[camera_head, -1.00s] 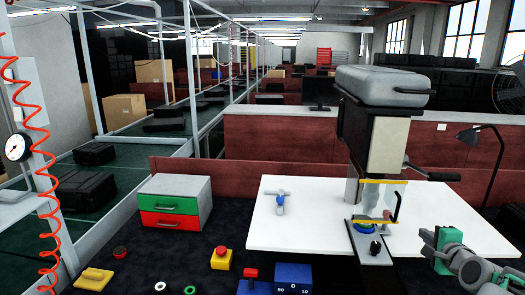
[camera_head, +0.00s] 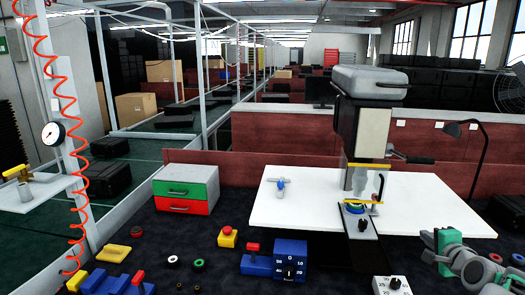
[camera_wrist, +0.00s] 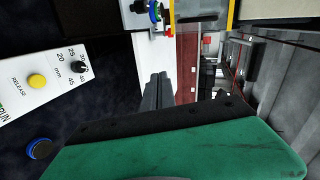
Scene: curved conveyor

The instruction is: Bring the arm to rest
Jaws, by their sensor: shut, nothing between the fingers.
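My gripper (camera_wrist: 158,82) shows in the wrist view as two dark grey fingers lying side by side, shut with nothing between them. The green casing of my own wrist fills the lower part of that view. In the head view my arm, grey with green parts, is folded at the lower right corner, beside the right end of the white table (camera_head: 425,205). The fingertips are hard to make out there.
A press-like machine (camera_head: 372,125) stands at the white table. A white dial box (camera_head: 393,285) is at the front right; it also shows in the wrist view (camera_wrist: 45,95). A blue dial box (camera_head: 290,258) and a drawer unit (camera_head: 186,188) stand on the dark surface.

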